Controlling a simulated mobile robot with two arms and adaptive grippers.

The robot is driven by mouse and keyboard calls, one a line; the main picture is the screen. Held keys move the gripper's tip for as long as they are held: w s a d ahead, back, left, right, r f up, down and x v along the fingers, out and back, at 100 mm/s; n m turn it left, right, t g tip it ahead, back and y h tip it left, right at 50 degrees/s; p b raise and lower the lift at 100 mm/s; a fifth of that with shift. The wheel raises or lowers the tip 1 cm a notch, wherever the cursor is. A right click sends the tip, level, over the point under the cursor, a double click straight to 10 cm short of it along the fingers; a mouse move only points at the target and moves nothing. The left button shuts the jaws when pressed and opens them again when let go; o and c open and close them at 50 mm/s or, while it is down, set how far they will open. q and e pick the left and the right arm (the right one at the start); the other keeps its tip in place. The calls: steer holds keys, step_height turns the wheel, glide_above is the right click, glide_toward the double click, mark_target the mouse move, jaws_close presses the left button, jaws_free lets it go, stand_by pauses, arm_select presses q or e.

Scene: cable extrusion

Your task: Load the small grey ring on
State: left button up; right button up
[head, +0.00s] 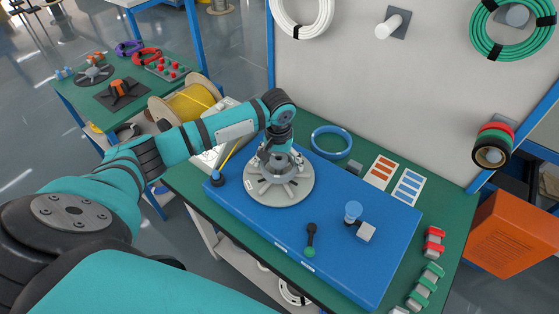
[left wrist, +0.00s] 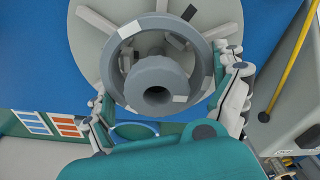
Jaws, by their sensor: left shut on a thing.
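A grey slotted round plate (head: 290,194) lies on the blue board (head: 340,240). In the left wrist view, the plate (left wrist: 88,45) has a grey hub (left wrist: 150,72) with a dark central hole. The small grey ring (left wrist: 203,62), with pale patches, surrounds the hub with a visible gap. My left gripper (head: 277,158) is over the plate. In the left wrist view, its fingers (left wrist: 163,85) are on opposite sides of the ring, shut on it. I cannot tell the ring's height above the plate. My right gripper is not in view.
A blue ring (head: 331,142) lies behind the board. A yellow cable spool (head: 190,103) is at left.

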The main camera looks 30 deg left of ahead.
arm_select(q)
steer(key=shift+f, duration=0.4)
stand_by(0.3)
steer(key=o, duration=0.8)
steer(key=shift+o, duration=0.2)
steer(key=shift+r+p, duration=0.1)
steer(key=shift+p, duration=0.25)
step_height(320, 180, up, 8)
steer(key=p, duration=0.9)
steer(key=shift+p, duration=0.3)
